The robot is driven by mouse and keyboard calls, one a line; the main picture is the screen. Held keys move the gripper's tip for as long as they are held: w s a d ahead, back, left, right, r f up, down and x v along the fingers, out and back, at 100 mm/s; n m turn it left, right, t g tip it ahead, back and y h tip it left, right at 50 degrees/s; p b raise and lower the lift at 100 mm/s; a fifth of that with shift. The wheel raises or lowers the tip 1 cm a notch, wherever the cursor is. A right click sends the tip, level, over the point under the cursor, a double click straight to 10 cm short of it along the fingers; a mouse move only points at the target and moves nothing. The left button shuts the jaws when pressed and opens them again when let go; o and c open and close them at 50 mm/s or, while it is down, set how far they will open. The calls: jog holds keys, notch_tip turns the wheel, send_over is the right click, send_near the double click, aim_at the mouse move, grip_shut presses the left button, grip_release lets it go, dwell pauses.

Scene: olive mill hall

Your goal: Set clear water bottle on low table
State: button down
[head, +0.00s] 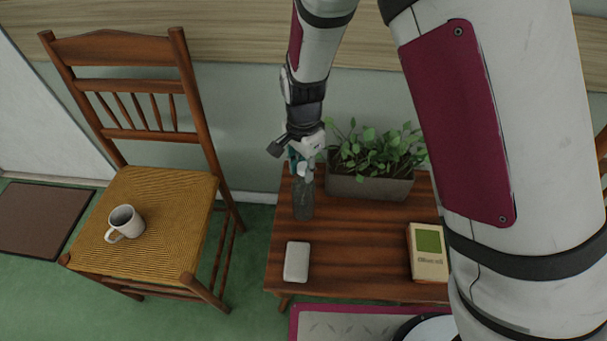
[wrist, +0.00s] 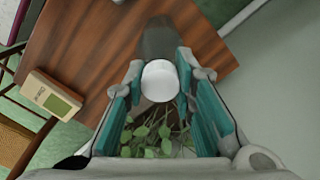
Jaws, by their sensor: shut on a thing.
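The clear water bottle (head: 303,200) is upright at the left back part of the low table (head: 345,246), beside the planter. Its white cap (wrist: 160,80) shows between my fingers in the wrist view, with the see-through body (wrist: 158,40) beyond it. My gripper (head: 301,167) is shut on the bottle near its top, from above. The bottle's base appears at the table top; I cannot tell whether it touches.
A planter with green leaves (head: 372,182) stands right of the bottle. A white flat item (head: 297,261) and a boxed item with a green panel (head: 428,252) lie on the table. A chair (head: 150,205) with a white mug (head: 125,222) stands at left. The table's middle is clear.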

aim_at(303, 176)
notch_tip(303, 176, down, 3)
jog(key=shift+r+b, duration=0.1)
jog(key=shift+b, duration=0.35)
jog(key=c, duration=1.3)
grip_release()
jog(key=shift+c, duration=0.2)
notch_tip(303, 176, up, 12)
jog(key=p, duration=0.4)
